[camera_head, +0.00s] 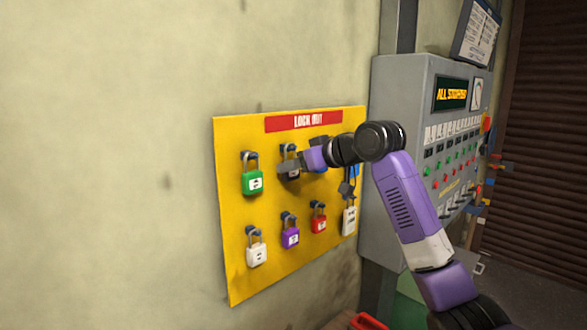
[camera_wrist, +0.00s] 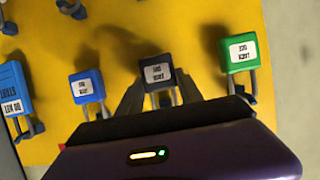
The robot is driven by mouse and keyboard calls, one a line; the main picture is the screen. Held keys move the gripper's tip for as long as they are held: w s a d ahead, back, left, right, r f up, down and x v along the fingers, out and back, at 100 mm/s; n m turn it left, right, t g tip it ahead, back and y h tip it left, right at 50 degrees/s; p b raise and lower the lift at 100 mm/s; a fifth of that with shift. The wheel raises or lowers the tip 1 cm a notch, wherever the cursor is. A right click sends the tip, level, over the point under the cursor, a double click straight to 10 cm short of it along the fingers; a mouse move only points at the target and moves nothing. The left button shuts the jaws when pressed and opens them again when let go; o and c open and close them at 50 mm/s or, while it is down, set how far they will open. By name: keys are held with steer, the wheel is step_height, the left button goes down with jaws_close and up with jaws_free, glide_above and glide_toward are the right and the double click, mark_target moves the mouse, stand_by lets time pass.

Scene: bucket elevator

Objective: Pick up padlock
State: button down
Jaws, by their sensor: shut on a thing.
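A dark, nearly black padlock (camera_wrist: 156,72) with a white label hangs in the upper row of the yellow lockout board (camera_head: 225,200).
White (camera_head: 256,254), purple (camera_head: 290,236) and red (camera_head: 319,222) padlocks hang below. A grey control panel (camera_head: 400,95) stands right of the board. The wall left is clear.

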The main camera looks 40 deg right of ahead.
steer(key=s+r+b, duration=0.1)
steer(key=s+b, duration=0.3)
steer(key=s, duration=1.4)
steer(key=shift+d+b, duration=0.3)
steer(key=shift+d, duration=0.05)
